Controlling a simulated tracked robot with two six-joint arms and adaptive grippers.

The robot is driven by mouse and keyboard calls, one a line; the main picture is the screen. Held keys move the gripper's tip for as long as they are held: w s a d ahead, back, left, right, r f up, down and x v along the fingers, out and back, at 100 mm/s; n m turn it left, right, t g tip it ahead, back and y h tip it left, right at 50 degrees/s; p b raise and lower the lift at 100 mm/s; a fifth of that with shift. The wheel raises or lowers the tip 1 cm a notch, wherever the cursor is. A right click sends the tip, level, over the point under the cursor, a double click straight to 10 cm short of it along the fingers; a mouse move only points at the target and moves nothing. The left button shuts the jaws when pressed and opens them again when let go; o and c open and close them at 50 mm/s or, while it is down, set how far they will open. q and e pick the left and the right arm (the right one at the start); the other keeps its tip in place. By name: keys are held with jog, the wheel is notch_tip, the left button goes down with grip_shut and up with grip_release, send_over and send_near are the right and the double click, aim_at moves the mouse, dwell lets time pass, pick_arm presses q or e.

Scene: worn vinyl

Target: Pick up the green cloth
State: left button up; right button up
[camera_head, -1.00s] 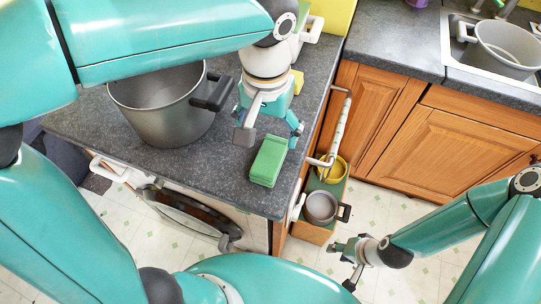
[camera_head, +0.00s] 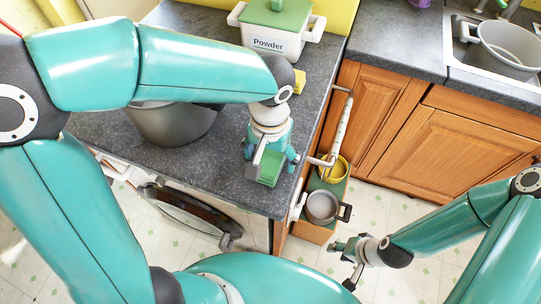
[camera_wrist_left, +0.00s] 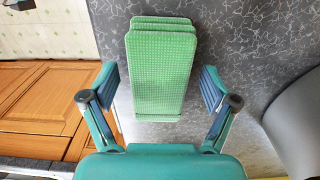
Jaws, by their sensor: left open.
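The green cloth (camera_head: 268,170) lies folded on the grey worktop near its right front corner, partly hidden by my left gripper in the head view. In the left wrist view the green cloth (camera_wrist_left: 160,70) shows as a flat folded stack with a waffle texture. My left gripper (camera_head: 270,165) is open directly above it. In the left wrist view the two fingers of my left gripper (camera_wrist_left: 162,95) stand on either side of the cloth, apart from it. My right gripper (camera_head: 350,262) hangs low over the floor at the right, empty; its fingers look spread.
A large grey pot (camera_head: 172,122) stands left of the cloth. A white powder box (camera_head: 272,38) with a green lid and a yellow sponge (camera_head: 299,82) are behind. Below the worktop edge are a small saucepan (camera_head: 321,207) and a yellow bowl (camera_head: 334,168). A white rail runs beside the cabinet.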

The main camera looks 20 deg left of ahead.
aim_at(270, 157)
pick_arm(q)
jog(key=c, duration=1.1)
jog(key=shift+r, duration=0.1)
jog(key=shift+c, duration=0.2)
notch_tip(270, 157, up, 20)
jog(key=p, duration=0.1)
jog(key=o, duration=0.5)
jog(key=c, duration=0.5)
